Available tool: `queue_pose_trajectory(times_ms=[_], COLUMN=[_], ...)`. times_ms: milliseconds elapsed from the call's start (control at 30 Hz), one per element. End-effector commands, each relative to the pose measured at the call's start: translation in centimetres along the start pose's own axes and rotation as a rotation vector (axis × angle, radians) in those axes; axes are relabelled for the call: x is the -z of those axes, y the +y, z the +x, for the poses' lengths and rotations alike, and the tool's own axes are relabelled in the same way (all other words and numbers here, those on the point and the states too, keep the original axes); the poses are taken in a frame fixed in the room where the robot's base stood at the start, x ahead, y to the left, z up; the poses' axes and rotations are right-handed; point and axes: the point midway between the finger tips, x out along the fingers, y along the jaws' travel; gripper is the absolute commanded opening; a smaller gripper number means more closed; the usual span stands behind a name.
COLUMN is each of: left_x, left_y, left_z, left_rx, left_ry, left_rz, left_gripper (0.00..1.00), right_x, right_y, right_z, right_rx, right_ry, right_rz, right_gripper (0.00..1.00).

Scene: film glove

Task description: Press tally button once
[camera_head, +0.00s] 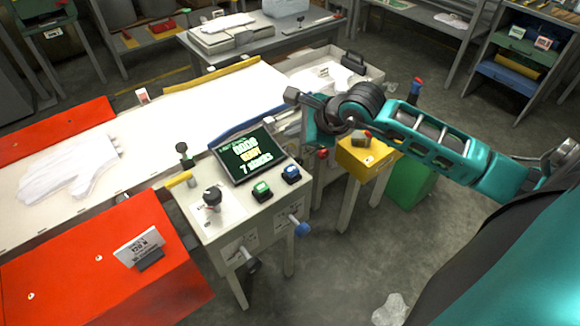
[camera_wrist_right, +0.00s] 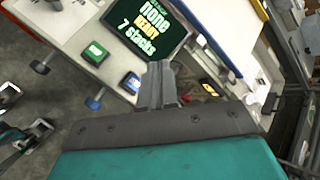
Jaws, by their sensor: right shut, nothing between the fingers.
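The console (camera_head: 228,226) carries a green button (camera_head: 261,190) and a blue button (camera_head: 291,174) below a tilted screen (camera_head: 243,155) that reads ready and 7 stacks. I cannot read which button is the tally one. The green button (camera_wrist_right: 95,52) and the blue button (camera_wrist_right: 131,83) also show in the right wrist view. My right gripper (camera_head: 291,96) is shut and empty, up and beyond the screen in the head view. In the right wrist view its fingers (camera_wrist_right: 160,72) show just right of the blue button, apparently above the console.
A black knob (camera_head: 212,197) stands on the console's left part, and a dark green-topped lever (camera_head: 183,152) behind it. Red panels (camera_head: 100,262) and a white glove sheet (camera_head: 68,168) lie left.

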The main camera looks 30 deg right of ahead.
Motion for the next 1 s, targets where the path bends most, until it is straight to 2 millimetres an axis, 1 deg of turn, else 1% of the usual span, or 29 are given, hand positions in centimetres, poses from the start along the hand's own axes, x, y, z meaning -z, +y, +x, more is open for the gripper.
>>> queue_pose_trajectory(times_ms=[233,400,800,900,1000], left_x=[-0.1,-0.2,-3.9,-4.5,-4.6], left_y=[0.0,0.0,0.1,0.1,0.1], left_z=[0.0,0.1,2.7,3.0,3.1], left_rx=[-0.001,-0.001,-0.001,-0.001,0.0], left_ry=[-0.001,-0.001,0.0,-0.003,-0.003], left_rz=[0.0,0.0,0.0,0.0,0.0], left_gripper=[0.43,0.43,0.43,0.43,0.43], right_x=[0.3,1.1,4.1,4.4,4.5], right_y=[0.4,1.2,4.2,4.5,4.6], right_z=[0.5,1.6,5.7,6.1,6.2], right_rx=[-0.002,-0.003,-0.001,-0.001,-0.001], right_ry=[-0.001,0.0,-0.001,-0.001,-0.002], right_rz=[0.003,0.005,0.003,0.003,0.002], right_gripper=[0.0,0.0,0.0,0.0,0.0])
